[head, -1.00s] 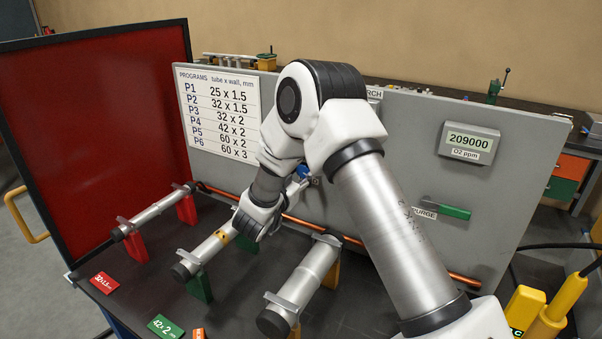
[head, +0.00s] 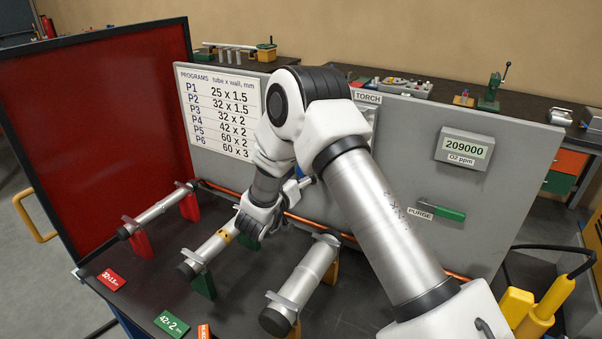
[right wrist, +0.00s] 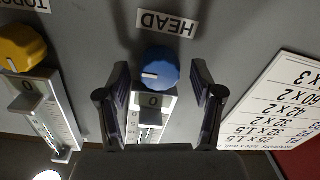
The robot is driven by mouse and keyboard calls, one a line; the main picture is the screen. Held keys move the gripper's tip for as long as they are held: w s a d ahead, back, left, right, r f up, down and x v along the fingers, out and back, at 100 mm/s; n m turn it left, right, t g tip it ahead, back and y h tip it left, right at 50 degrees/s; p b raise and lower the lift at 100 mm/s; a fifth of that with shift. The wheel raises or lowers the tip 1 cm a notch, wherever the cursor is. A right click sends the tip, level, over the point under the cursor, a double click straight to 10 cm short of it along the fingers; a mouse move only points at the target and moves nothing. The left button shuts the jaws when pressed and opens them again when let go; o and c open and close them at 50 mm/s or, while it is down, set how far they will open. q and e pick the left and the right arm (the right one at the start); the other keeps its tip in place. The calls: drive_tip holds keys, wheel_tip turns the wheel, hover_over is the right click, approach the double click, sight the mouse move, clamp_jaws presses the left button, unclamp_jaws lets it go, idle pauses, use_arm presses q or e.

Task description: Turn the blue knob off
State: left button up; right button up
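The blue knob (right wrist: 158,68) is on the grey panel in the right wrist view, under an upside-down HEAD label (right wrist: 166,23). Its white mark points to the left in that view. A plate marked 0 (right wrist: 152,101) is directly below it. My right gripper (right wrist: 160,76) is open, with one finger on each side of the knob; gaps show between fingers and knob, and I cannot tell the depth. In the head view my right gripper (head: 288,192) is near the panel, partly behind its own wrist, and the knob is mostly hidden. My left gripper is not in view.
A yellow knob (right wrist: 20,48) is on the panel to the left in the right wrist view. The program chart (head: 220,110) is left of my arm in the head view. Several clamped tubes (head: 222,240) and a copper pipe (head: 340,232) lie below. A green PURGE handle (head: 442,210) is to the right.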

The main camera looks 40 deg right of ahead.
drive_tip(key=v, duration=1.2)
